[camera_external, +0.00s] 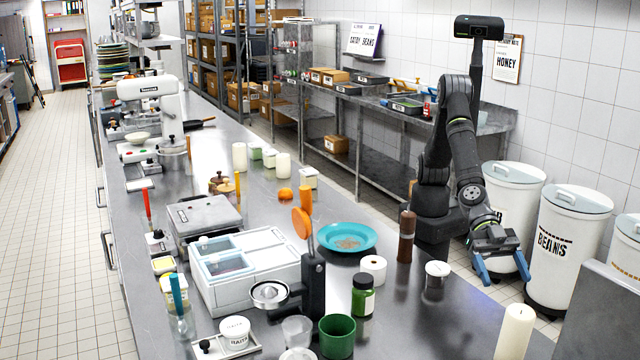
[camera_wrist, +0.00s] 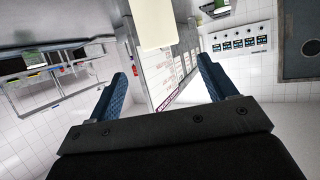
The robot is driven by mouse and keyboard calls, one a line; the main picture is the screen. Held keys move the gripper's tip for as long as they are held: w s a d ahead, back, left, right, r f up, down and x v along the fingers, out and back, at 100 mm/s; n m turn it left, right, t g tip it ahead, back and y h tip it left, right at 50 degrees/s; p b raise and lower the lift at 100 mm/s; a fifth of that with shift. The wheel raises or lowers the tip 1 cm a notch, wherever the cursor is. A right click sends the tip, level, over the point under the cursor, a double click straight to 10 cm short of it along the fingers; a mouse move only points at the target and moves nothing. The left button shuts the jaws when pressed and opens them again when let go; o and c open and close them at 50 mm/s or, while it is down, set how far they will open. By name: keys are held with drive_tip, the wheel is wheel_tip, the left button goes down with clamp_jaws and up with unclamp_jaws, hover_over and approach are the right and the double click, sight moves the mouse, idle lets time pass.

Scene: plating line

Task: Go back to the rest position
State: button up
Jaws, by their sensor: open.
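My gripper (camera_external: 501,277) hangs at the right end of the steel counter, with its two blue fingers pointing down and spread apart. It holds nothing. In the wrist view the blue fingers of my gripper (camera_wrist: 165,88) stand well apart with empty space between them. My dark arm rises from beside the counter and folds down toward the gripper. A small white-lidded jar (camera_external: 437,275) stands on the counter to the left of the gripper, apart from it.
A turquoise plate (camera_external: 346,237), a pepper mill (camera_external: 406,236), a green-labelled jar (camera_external: 363,296) and a white candle (camera_external: 515,332) stand on the counter (camera_external: 440,325). White bins (camera_external: 570,250) stand behind the gripper at right. A grey panel (camera_external: 605,315) rises at lower right.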

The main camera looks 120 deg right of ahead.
sight(526, 329)
drive_tip(key=shift+x, duration=5.95)
drive_tip(key=shift+w+f, duration=0.1)
drive_tip(key=shift+f, duration=0.1)
drive_tip(key=shift+r, duration=0.1)
